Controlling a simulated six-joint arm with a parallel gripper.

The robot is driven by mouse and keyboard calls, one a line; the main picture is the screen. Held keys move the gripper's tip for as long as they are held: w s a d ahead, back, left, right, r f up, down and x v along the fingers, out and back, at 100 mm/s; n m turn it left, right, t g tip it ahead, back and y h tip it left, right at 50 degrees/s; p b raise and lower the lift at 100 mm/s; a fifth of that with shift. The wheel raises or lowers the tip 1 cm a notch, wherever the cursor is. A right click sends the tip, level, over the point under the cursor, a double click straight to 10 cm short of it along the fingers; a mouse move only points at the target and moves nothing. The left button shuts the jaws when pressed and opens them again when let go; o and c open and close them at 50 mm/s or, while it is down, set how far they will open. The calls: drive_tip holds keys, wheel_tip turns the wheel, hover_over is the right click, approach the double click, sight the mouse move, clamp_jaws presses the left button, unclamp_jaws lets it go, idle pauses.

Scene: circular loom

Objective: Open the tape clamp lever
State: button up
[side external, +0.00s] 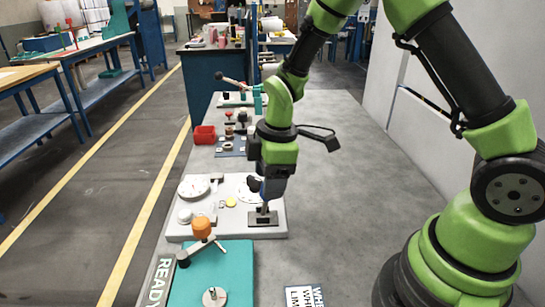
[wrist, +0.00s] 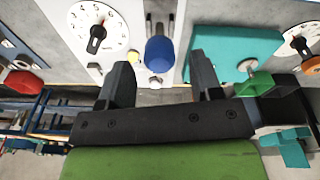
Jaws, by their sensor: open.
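A lever with a blue handle (wrist: 160,54) shows in the wrist view and looks like the tape clamp lever, though no label confirms this. Its grey bracket stands on the light panel, and in the side view its dark base plate (side external: 263,218) is at the panel's right front corner. My gripper (wrist: 160,72) is open, with one finger on either side of the blue handle in the picture. I cannot tell whether either finger touches it. In the side view my gripper (side external: 269,187) points down over the base plate and hides most of the handle.
The light panel (side external: 225,222) carries a white dial (side external: 194,187) and a yellow button (side external: 231,202).

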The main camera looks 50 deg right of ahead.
drive_tip(key=r, duration=0.7)
drive_tip(key=shift+s+d, duration=0.3)
drive_tip(key=shift+s, duration=0.05)
drive_tip(key=shift+w+a, duration=0.1)
drive_tip(key=c, duration=0.5)
drive_tip(key=shift+w+a+m, duration=0.25)
drive_tip(key=shift+m, duration=0.25)
drive_tip(key=c, duration=0.4)
drive_tip(key=w+a+m, duration=0.1)
drive_tip(key=m, duration=0.1)
drive_tip(key=w+a+r+m+g+h, duration=0.1)
drive_tip(key=m, duration=0.1)
drive_tip(key=w+a+m, duration=0.1)
drive_tip(key=m, duration=0.1)
drive_tip(key=shift+w+a+r+m+g, duration=0.1)
drive_tip(key=shift+a+r+m+g, duration=0.1)
drive_tip(key=shift+m+g, duration=0.15)
clamp_jaws()
drive_tip(key=w+a+r+m+h, duration=0.2)
drive_tip(key=a+m, duration=0.2)
drive_tip(key=m, duration=0.6)
drive_tip(key=s+d+f, duration=0.1)
drive_tip(key=d+f, duration=0.1)
drive_tip(key=f, duration=0.3)
drive_tip(key=s+d+f+m, duration=0.1)
drive_tip(key=s+d+f, duration=0.1)
drive_tip(key=f, duration=0.3)
drive_tip(key=shift+d+f+g, duration=0.35)
